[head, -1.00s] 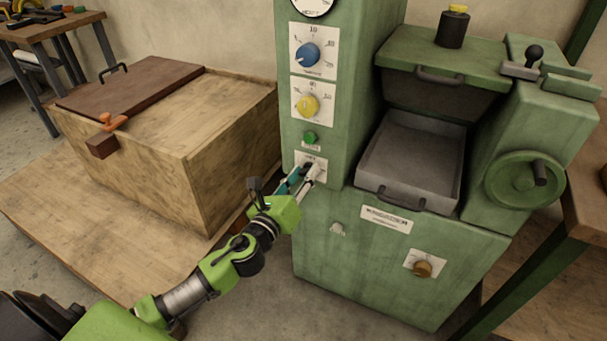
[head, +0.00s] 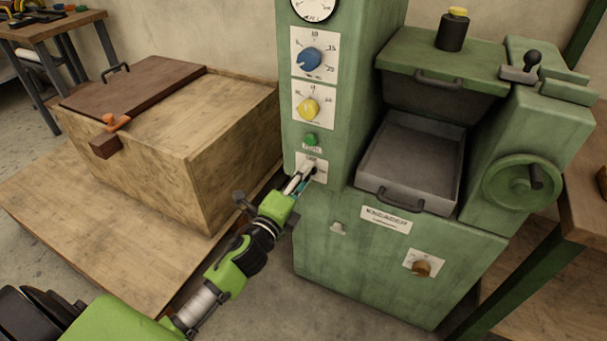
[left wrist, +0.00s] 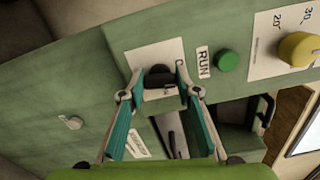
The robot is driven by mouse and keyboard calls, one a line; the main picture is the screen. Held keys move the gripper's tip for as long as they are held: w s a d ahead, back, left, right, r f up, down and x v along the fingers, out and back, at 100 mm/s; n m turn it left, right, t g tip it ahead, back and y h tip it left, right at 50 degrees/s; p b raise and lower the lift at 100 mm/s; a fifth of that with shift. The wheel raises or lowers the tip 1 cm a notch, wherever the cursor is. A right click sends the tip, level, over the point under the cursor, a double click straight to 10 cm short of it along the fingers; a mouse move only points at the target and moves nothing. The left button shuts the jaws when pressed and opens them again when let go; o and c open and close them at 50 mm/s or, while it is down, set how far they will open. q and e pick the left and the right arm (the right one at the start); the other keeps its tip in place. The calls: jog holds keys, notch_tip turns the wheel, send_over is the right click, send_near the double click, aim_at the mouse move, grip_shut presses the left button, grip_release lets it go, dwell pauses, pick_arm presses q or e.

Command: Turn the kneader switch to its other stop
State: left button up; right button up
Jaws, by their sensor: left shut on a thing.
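The dark switch knob (left wrist: 160,74) sits on a white plate below the green button on the green machine's column. In the head view that plate (head: 319,162) is partly hidden by my left gripper (head: 307,173). My left gripper, which also shows in the left wrist view (left wrist: 160,92), is shut on the knob, with a fingertip on each side of it. The fingers cover part of the plate, so the switch's stop marks cannot be read. A label reading KNEADER (head: 386,220) is on the machine's lower front. My right gripper is not in view.
Above the plate are the green RUN button (head: 310,140), a yellow dial (head: 308,107) and a blue dial (head: 307,60). A brass-brown knob (head: 421,268) is on the lower front. A grey tray (head: 412,165) is to the right, a wooden chest (head: 190,140) to the left.

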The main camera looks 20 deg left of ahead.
pick_arm(q)
jog(key=shift+f+n, duration=0.1)
jog(key=shift+n, duration=1)
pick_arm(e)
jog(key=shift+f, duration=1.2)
pick_arm(q)
jog(key=o, duration=1.1)
jog(key=s, duration=1.2)
jog(key=shift+a, duration=0.2)
